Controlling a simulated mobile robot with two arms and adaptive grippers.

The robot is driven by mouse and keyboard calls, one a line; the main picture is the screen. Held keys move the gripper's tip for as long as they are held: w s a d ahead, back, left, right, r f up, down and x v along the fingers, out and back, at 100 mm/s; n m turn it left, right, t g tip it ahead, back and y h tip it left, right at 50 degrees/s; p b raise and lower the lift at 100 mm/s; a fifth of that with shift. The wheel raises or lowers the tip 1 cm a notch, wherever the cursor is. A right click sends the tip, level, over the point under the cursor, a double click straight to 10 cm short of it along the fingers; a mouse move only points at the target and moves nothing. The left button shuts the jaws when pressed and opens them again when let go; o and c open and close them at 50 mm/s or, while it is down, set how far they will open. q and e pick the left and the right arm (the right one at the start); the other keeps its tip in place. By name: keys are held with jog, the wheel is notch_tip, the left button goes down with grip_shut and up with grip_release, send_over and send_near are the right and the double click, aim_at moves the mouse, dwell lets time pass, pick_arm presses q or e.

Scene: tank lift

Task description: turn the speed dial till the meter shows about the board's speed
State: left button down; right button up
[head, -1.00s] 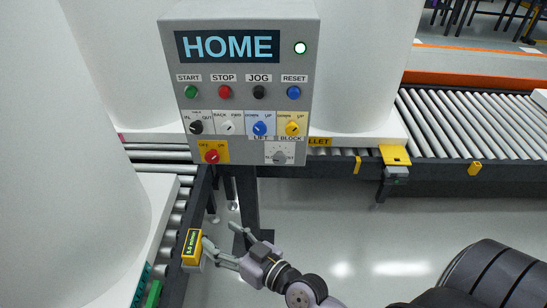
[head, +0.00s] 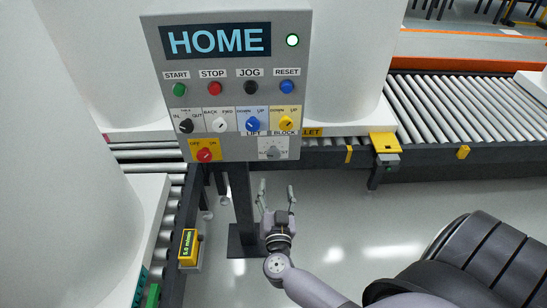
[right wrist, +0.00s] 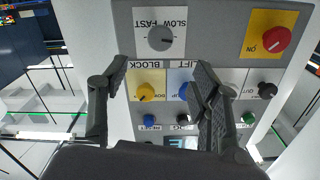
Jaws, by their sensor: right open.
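The speed dial (head: 272,152) is a grey knob on a white SLOW-FAST plate at the lower right of the control panel. It also shows upside down at the top of the right wrist view (right wrist: 161,38). The meter (head: 188,245) is a small yellow box on the left conveyor's side; its green digits look like 5.0 m/min. The board (head: 219,42) at the panel's top reads HOME, and no speed shows on it. My right gripper (head: 277,187) is open and empty, below the dial and apart from it, fingers pointing toward the panel. My left gripper is not in view.
The red OFF-ON knob (head: 204,155) sits left of the dial. The blue lift knob (head: 253,124) and yellow block knob (head: 286,123) are just above. The panel's dark post (head: 242,205) stands left of my gripper. Open floor lies to the right.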

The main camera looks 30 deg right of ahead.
aim_at(274, 156)
jog(key=x, duration=1.3)
jog(key=shift+a, duration=0.1)
jog(key=shift+c, duration=0.2)
jog(key=c, duration=1.1)
